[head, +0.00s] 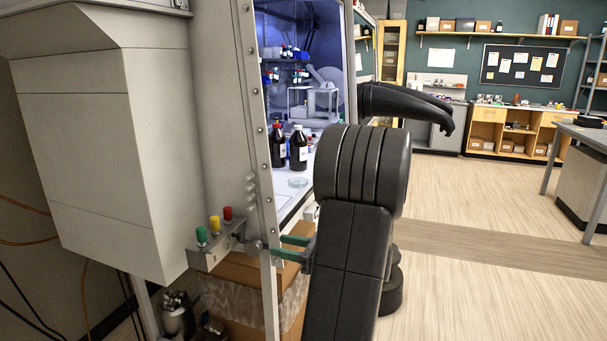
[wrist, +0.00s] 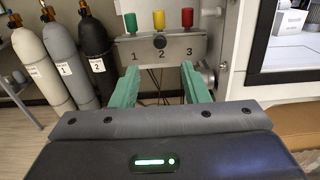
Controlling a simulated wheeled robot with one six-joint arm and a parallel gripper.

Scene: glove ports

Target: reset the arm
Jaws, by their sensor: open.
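My gripper (head: 281,247) is at the front of the glove box, close to a small grey panel (head: 212,257). The wrist view also shows my gripper (wrist: 159,76), with its two green fingers apart and nothing between them. The panel (wrist: 190,48) carries a green knob (wrist: 130,23), a yellow knob (wrist: 159,20) and a red knob (wrist: 187,18) on top, above the numbers 1, 2 and 3.
A black glove (head: 405,104) sticks out from the glove box beside my arm. Dark bottles (head: 299,148) stand inside the lit box. Gas cylinders (wrist: 68,60) stand left of the panel. A carton (head: 235,290) is below the box. The floor (head: 480,205) at right is clear.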

